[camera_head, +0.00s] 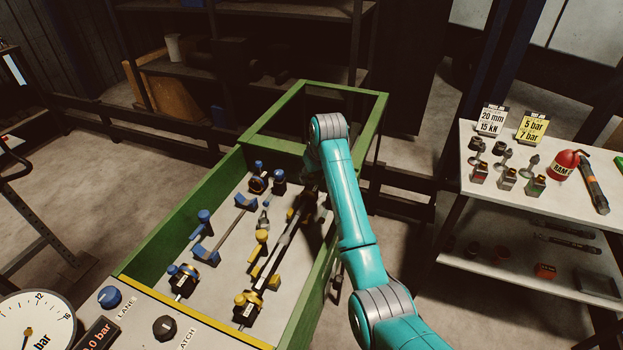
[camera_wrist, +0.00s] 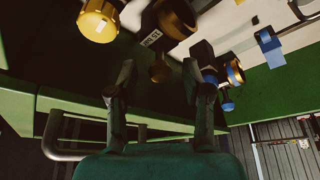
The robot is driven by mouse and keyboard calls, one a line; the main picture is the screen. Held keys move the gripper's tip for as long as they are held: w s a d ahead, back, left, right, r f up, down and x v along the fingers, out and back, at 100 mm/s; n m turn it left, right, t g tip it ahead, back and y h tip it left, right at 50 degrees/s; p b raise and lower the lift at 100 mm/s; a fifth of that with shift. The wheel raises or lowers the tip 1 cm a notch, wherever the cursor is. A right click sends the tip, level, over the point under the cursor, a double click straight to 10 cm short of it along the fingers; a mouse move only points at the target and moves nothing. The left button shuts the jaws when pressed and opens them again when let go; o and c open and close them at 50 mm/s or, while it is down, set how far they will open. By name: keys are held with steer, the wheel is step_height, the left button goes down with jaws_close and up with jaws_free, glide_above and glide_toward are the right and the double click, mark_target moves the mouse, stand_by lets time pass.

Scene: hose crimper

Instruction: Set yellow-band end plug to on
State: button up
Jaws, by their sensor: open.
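The green-walled crimper bed (camera_head: 208,209) holds a blue-marked row and a yellow-marked row of fittings. My gripper (camera_head: 309,198) is over the far end of the yellow-marked row and hides most of the fitting there. In the wrist view my gripper (camera_wrist: 161,82) is open, with its two fingers apart. A gold-ringed dark fitting (camera_wrist: 177,17) with a small label lies just beyond the fingertips, and its brownish knob (camera_wrist: 160,71) shows between them. This looks like the yellow-band end plug. Contact is not clear. A yellow knob (camera_wrist: 97,22) is at upper left. The plug's setting is not readable.
Blue-banded fittings (camera_wrist: 232,74) stand close right of the gripper in the wrist view. The green frame wall (camera_head: 324,255) runs beside my arm. A near yellow fitting (camera_head: 247,306) and pressure gauge (camera_head: 33,322) are in front. A side table (camera_head: 477,198) stands right.

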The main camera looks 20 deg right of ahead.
steer(key=shift+x, duration=1.15)
jaws_close()
